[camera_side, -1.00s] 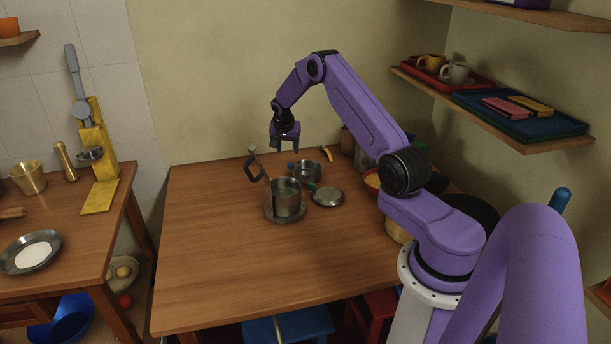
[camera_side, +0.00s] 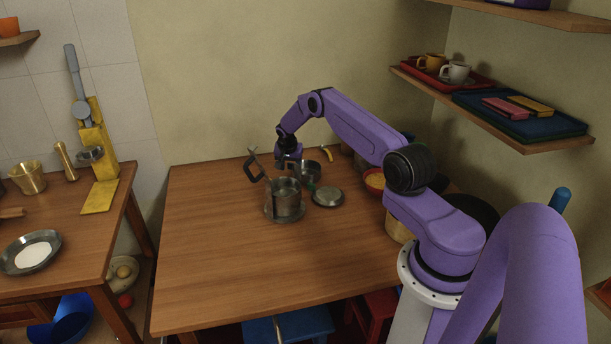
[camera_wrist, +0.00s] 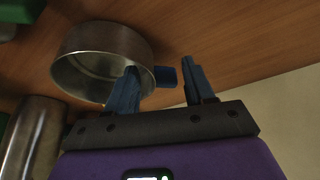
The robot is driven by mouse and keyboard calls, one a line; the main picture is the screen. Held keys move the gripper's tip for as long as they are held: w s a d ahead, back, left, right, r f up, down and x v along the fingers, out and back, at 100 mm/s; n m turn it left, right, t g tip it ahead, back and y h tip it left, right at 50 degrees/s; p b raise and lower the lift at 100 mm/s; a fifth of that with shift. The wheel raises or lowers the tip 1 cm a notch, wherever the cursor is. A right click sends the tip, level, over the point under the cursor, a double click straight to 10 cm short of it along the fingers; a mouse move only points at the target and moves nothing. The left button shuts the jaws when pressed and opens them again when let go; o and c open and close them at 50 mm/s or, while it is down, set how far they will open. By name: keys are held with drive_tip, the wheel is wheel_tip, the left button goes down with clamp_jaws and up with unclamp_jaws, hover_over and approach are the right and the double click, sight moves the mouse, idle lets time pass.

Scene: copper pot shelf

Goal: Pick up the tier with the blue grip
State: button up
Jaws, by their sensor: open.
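The tier with the blue grip is a small round steel bowl (camera_side: 312,169) standing near the back of the table. In the wrist view the tier (camera_wrist: 108,42) is at the upper left, and its short blue grip (camera_wrist: 166,76) sticks out from its right side. My gripper (camera_side: 289,164) is low beside the tier in the side view. In the wrist view my gripper (camera_wrist: 160,67) is open, with the blue grip showing between its two fingers. The left finger overlaps the bowl's rim and opening; I cannot tell whether it touches. Nothing is held.
A steel pot (camera_side: 287,199) stands on a round base (camera_side: 284,220) in front of the tier, with an upright dark-handled piece (camera_side: 252,169) beside it. A round steel lid (camera_side: 327,197) lies to the right. A red bowl (camera_side: 374,181) is farther right. The table's left and front are clear.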

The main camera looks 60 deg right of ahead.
drive_tip(key=shift+d+f, duration=0.1)
drive_tip(key=shift+f, duration=0.25)
clamp_jaws()
drive_tip(key=shift+r, duration=0.1)
